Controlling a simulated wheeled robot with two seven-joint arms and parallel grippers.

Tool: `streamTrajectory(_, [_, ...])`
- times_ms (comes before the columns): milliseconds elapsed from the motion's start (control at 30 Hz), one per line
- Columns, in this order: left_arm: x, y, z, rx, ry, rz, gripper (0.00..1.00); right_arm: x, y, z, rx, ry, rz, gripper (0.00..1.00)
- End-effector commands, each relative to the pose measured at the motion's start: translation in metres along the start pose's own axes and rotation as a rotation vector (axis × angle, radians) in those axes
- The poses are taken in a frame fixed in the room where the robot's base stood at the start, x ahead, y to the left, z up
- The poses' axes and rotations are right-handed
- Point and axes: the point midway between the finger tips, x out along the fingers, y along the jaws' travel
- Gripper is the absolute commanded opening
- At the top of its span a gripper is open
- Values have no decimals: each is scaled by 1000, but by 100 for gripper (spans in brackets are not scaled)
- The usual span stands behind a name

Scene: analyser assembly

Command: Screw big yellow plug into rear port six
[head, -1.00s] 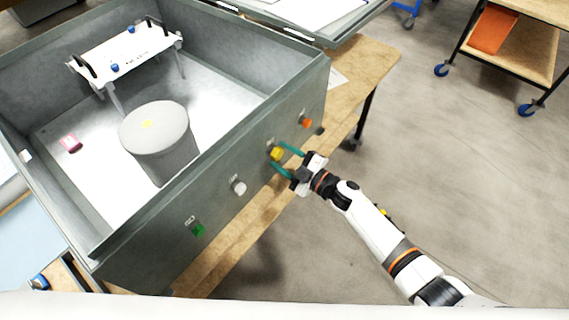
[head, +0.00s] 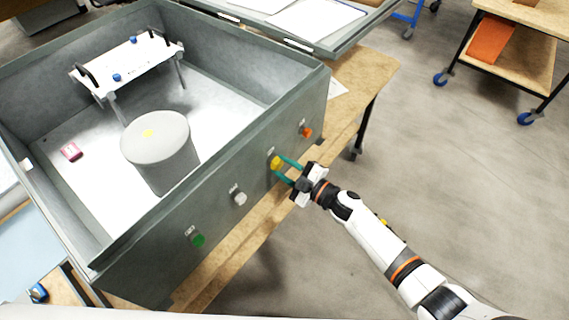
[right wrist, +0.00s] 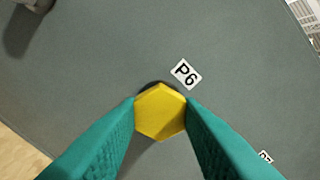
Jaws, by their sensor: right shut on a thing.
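The big yellow plug (head: 275,163) is at the outer wall of the grey analyser case (head: 150,262). In the right wrist view the hexagonal yellow plug (right wrist: 160,111) sits just below the label P6 (right wrist: 186,74), over a dark round edge that is mostly hidden behind it. My right gripper (head: 281,170) has teal fingers. It is shut on the plug, with one finger on each side (right wrist: 160,118). How deep the plug sits in the port cannot be seen. My left gripper is not in view.
On the same wall are an orange plug (head: 306,132), a white plug (head: 239,198) and a green plug (head: 198,240). Inside the case stand a grey cylinder (head: 165,165) and a white bracket (head: 128,62). The wooden table (head: 365,70) extends past the case.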

Motion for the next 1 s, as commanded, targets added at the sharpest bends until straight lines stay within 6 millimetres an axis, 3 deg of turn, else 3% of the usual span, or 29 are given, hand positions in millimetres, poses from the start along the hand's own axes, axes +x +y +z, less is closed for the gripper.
streamTrajectory(33, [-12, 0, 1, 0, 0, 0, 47, 0, -6, 4, 80, 2, -1, 0])
streamTrajectory(300, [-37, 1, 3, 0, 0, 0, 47, 1, -6, 3, 658, 1, -1, 0])
streamTrajectory(700, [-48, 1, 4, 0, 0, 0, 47, 2, -5, -1, 1530, -4, 0, 0])
streamTrajectory(833, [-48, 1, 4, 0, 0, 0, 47, 2, -4, -1, 1736, -6, 0, 0])
streamTrajectory(1000, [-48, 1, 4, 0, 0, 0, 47, 2, -5, -1, 1821, -7, -1, 0])
